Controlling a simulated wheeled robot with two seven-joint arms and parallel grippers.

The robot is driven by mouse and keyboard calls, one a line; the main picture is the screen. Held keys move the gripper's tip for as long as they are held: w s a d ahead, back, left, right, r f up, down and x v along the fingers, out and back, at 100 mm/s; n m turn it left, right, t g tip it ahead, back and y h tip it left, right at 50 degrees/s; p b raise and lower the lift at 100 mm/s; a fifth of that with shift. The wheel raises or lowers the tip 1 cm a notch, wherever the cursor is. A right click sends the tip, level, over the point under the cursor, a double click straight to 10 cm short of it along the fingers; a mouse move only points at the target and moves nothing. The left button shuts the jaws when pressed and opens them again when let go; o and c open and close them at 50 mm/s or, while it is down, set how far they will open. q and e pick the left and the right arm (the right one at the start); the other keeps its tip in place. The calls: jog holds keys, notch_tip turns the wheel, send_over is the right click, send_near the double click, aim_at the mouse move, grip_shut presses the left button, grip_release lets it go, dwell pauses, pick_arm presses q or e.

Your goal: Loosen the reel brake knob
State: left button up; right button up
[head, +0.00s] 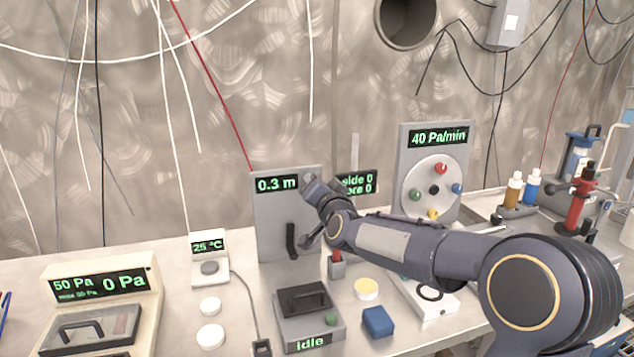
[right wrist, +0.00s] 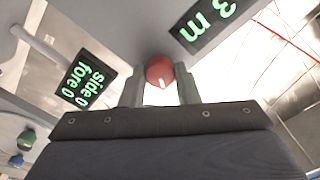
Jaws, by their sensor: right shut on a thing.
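The reel panel (head: 270,215) is an upright grey plate with a green "0.3 m" display (head: 277,184) and a black handle (head: 291,240) low on its front. My right gripper (head: 312,184) reaches in from the right to the panel's upper right corner. In the right wrist view the red brake knob (right wrist: 159,70), with a pale mark on it, sits between the fingertips of my right gripper (right wrist: 160,82), which is shut on it. In the head view the knob is hidden by the gripper. My left gripper is in neither view.
A display (head: 357,184) stands just right of the panel, partly covered by my arm. A grey "40 Pa/min" board with a coloured dial (head: 434,190) stands farther right.

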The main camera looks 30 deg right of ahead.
jog(key=shift+a+f+n+p, duration=0.1)
jog(key=shift+n+p, duration=0.8)
jog(key=shift+n, duration=2.1)
jog(key=o, duration=1)
jog(key=shift+c, duration=0.2)
jog(key=v, duration=0.8)
jog(key=shift+w, duration=0.1)
